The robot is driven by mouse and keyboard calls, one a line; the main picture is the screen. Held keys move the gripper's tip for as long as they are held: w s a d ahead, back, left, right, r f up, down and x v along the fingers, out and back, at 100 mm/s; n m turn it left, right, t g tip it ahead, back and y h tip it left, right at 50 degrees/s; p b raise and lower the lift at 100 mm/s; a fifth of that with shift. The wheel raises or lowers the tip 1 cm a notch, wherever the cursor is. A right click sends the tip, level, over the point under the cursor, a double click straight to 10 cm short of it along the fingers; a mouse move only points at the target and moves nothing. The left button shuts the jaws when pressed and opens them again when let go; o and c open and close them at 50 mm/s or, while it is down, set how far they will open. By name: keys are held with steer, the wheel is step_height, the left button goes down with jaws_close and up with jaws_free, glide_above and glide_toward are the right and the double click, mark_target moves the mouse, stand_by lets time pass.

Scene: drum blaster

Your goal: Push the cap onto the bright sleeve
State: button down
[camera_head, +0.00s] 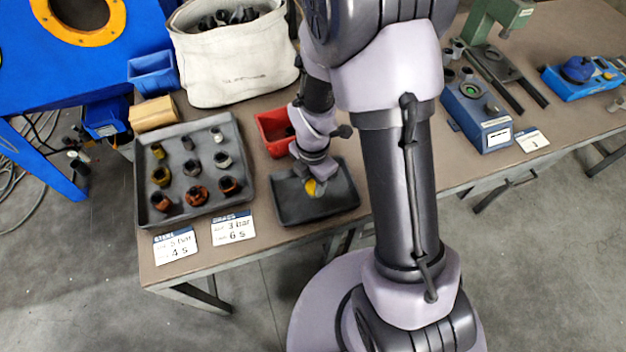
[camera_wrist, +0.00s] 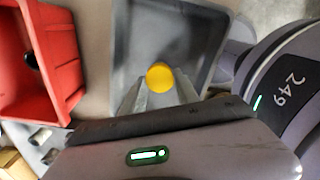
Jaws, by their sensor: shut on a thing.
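My gripper (camera_head: 316,187) is over a shallow dark tray (camera_head: 290,212) near the front edge of the table. It is shut on a round yellow piece, which looks like the cap (camera_wrist: 160,77) and shows as a plain disc between the two fingertips in the wrist view. The wrist view also shows the dark tray (camera_wrist: 205,35) under it. No sleeve shows below the yellow piece, and that spot is hidden by it. Light metallic sleeve-like parts (camera_head: 222,160) stand in the big grey tray; I cannot tell which is the bright sleeve.
The big grey tray (camera_head: 234,130) holds several yellow, grey and copper-coloured parts in rows. A red bin (camera_head: 270,133) stands just behind the dark tray and shows in the wrist view (camera_wrist: 45,80). A white fabric bag (camera_head: 235,65) stands behind. A blue fixture (camera_head: 478,115) is at right.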

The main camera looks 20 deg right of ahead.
steer(key=shift+c, duration=1.8)
jaws_free()
step_height(320, 180, up, 5)
steer(key=p, duration=0.4)
steer(key=shift+r+p, duration=0.1)
steer(key=shift+p, duration=0.25)
